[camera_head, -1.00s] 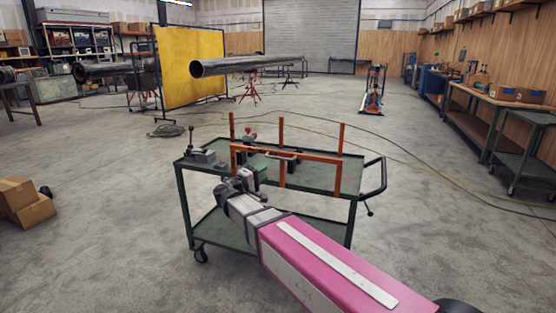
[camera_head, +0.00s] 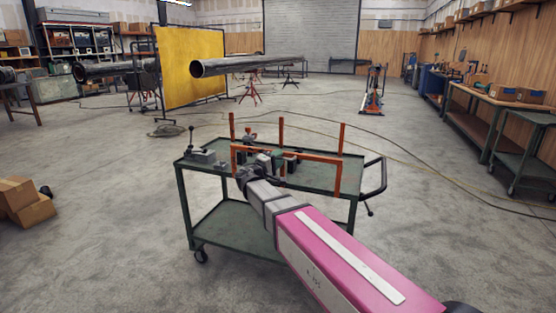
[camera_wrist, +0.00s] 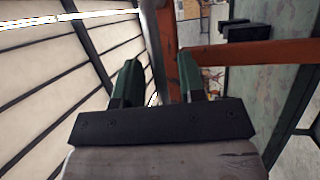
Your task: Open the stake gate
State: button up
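The stake gate (camera_head: 315,157) is an orange bar frame along the near side of a green cart. Its top rail runs across the cart, with an upright at each end. In the wrist view an orange upright (camera_wrist: 166,45) meets an orange rail (camera_wrist: 255,52). My gripper (camera_head: 280,160) is at the gate's rail, left of its middle. In the wrist view my gripper (camera_wrist: 157,75) has its two green fingers apart. The orange upright shows in the gap between them, toward the right finger. I cannot tell whether it touches.
The green cart (camera_head: 215,232) has a lower shelf and a push handle (camera_head: 375,180) at the right. Orange stakes (camera_head: 342,138) rise at its far side. A grey block with a lever (camera_head: 203,156) sits at its left end. Cardboard boxes (camera_head: 28,203) stand on the floor left.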

grip_shut()
jog(key=s+a+f+m+t+h, duration=0.2)
jog(key=s+a+f+m+h, duration=0.1)
jog(key=s+f, duration=0.7)
jog(key=shift+s+f+h, duration=0.3)
jog(key=shift+f+h, duration=0.2)
jog(key=shift+f, duration=0.95)
